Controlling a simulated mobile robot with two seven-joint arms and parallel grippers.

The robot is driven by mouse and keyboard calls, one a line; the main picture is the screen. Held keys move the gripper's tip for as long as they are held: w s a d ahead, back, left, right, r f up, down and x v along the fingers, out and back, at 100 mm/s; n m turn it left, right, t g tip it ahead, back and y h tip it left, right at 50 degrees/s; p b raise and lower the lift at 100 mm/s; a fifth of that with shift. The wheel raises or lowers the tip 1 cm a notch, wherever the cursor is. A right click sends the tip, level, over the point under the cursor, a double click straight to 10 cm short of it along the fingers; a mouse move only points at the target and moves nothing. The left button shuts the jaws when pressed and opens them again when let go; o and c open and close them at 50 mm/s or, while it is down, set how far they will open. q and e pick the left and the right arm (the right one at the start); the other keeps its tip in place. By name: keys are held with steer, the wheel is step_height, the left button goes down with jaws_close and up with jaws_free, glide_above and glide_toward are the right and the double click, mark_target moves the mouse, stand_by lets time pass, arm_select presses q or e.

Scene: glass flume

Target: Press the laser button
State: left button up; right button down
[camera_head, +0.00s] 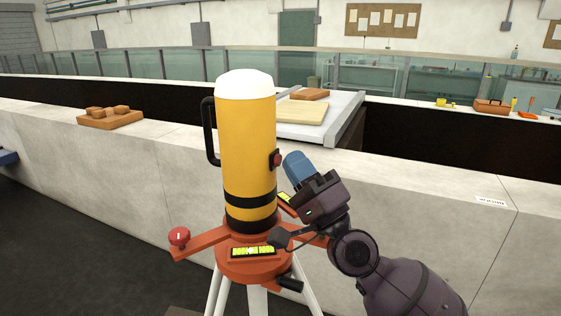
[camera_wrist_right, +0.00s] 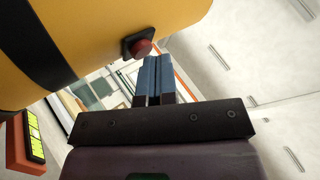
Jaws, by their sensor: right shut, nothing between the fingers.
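The laser is a yellow cylinder (camera_head: 247,150) with a white domed top, black bands and a black side handle. It stands upright on an orange tripod head (camera_head: 255,262). Its red button (camera_head: 277,160) sits in a dark housing on the cylinder's right side. My right gripper (camera_head: 292,160) is shut and empty, its blue fingers just right of the button. In the right wrist view the shut blue fingers (camera_wrist_right: 150,70) point up beside the red button (camera_wrist_right: 141,47), with the tips close to it; whether they touch I cannot tell. My left gripper is not in view.
A concrete wall (camera_head: 150,155) runs behind the tripod. A wooden board with blocks (camera_head: 110,120) is on it at left. A toolbox (camera_head: 492,106) is on the far ledge at right. A red knob (camera_head: 179,236) sticks out from the tripod head. Dark floor is clear at lower left.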

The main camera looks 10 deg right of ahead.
steer(key=shift+w+d+f, duration=0.15)
steer(key=shift+d+f, duration=0.2)
steer(key=shift+d, duration=0.15)
steer(key=shift+s+d, duration=0.6)
steer(key=shift+d, duration=0.25)
steer(key=shift+s+d, duration=0.55)
steer(key=shift+d, duration=0.3)
steer(key=shift+s+d+r, duration=0.1)
steer(key=shift+s+d, duration=0.45)
steer(key=shift+d, duration=0.15)
